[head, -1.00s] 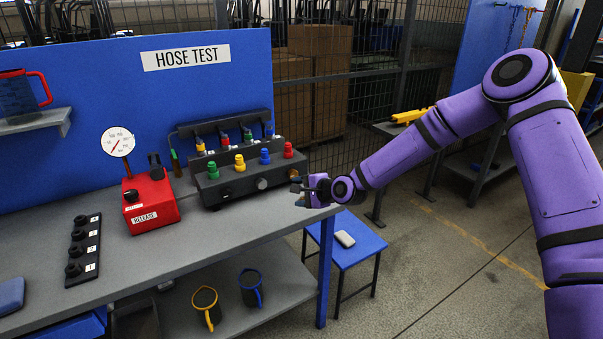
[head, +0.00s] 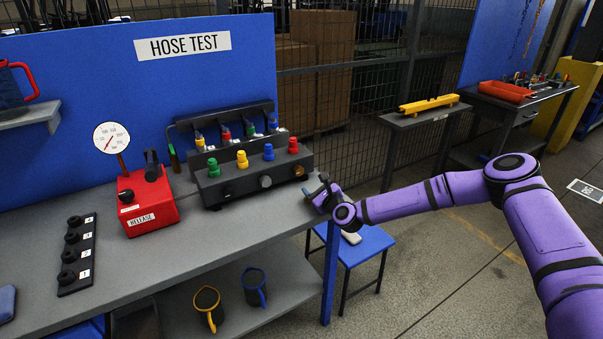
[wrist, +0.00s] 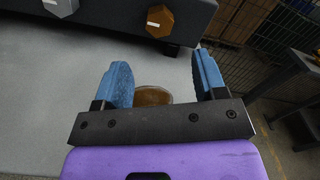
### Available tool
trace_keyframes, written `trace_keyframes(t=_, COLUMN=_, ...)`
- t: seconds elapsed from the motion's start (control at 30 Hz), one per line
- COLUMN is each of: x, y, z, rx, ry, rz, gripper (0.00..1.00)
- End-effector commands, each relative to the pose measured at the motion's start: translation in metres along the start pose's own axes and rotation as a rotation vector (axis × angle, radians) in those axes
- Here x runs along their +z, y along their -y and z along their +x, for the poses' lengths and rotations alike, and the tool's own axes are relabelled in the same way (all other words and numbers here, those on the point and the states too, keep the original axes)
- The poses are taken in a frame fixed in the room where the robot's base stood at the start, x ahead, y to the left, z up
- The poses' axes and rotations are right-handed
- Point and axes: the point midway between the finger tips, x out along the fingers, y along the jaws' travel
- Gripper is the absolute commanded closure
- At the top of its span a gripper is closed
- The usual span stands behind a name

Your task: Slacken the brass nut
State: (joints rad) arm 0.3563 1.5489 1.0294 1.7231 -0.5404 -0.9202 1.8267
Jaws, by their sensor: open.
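The brass nut (head: 299,170) is at the right end of the front face of the black valve block (head: 250,180). In the wrist view the nut (wrist: 159,20) is a brass hexagon with a pale mark, ahead of my gripper and near the top of the picture. My gripper (head: 322,182) is at the bench's right end, just right of and in front of the nut, apart from it. In the wrist view its blue fingers (wrist: 160,82) are open. A brown round thing (wrist: 152,96) shows between them, partly hidden by the gripper bar; I cannot tell what it is.
A grey fitting (head: 265,182) sits left of the nut. Coloured knobs (head: 268,152) stand on the block. A red release unit (head: 148,203) with a gauge is further left. A blue stool (head: 357,245) stands below my arm.

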Motion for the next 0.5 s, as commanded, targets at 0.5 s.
trace_keyframes(t=0.5, x=0.000, y=-0.001, z=0.082, rx=0.002, ry=0.000, rz=-0.003, gripper=0.35)
